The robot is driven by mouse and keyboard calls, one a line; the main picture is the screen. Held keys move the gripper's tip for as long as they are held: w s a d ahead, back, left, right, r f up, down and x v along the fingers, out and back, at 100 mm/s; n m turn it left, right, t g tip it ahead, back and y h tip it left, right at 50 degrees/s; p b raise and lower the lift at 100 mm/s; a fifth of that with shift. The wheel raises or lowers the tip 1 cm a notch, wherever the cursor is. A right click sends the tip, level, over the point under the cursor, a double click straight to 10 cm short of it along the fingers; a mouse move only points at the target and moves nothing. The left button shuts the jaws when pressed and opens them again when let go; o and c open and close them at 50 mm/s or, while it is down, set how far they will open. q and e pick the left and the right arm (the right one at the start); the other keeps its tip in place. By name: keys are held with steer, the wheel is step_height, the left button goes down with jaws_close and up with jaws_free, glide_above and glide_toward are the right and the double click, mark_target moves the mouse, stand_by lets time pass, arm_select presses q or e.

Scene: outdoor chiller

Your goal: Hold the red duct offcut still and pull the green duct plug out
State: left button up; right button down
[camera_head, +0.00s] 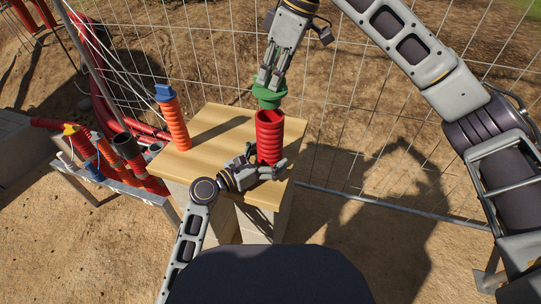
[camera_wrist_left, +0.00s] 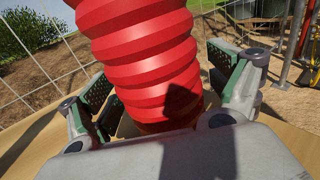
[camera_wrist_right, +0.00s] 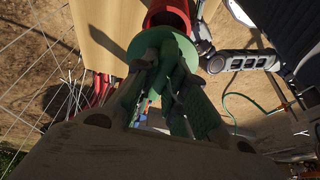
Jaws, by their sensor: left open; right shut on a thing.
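The ribbed red duct offcut (camera_head: 269,140) stands upright on the wooden table. Its open mouth shows in the right wrist view (camera_wrist_right: 165,14). My left gripper (camera_head: 264,165) is open low around the duct, one finger on each side, and the duct fills the left wrist view (camera_wrist_left: 150,60). There, gaps show between the finger pads and the duct. My right gripper (camera_head: 268,80) is shut on the green duct plug (camera_head: 268,97), just above the duct's mouth. The plug's round flange also shows in the right wrist view (camera_wrist_right: 150,42). The plug looks out of the duct.
An orange duct with a blue plug (camera_head: 172,118) stands on the left of the table (camera_head: 215,130). A lower bench on the left holds several orange and red duct pieces (camera_head: 105,152). A wire mesh fence (camera_head: 350,150) runs behind the table.

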arm_select(q)
steer(key=shift+a, duration=0.1)
steer(key=shift+v, duration=5.9)
steer(key=shift+s, duration=0.1)
steer(key=shift+s+f, duration=0.1)
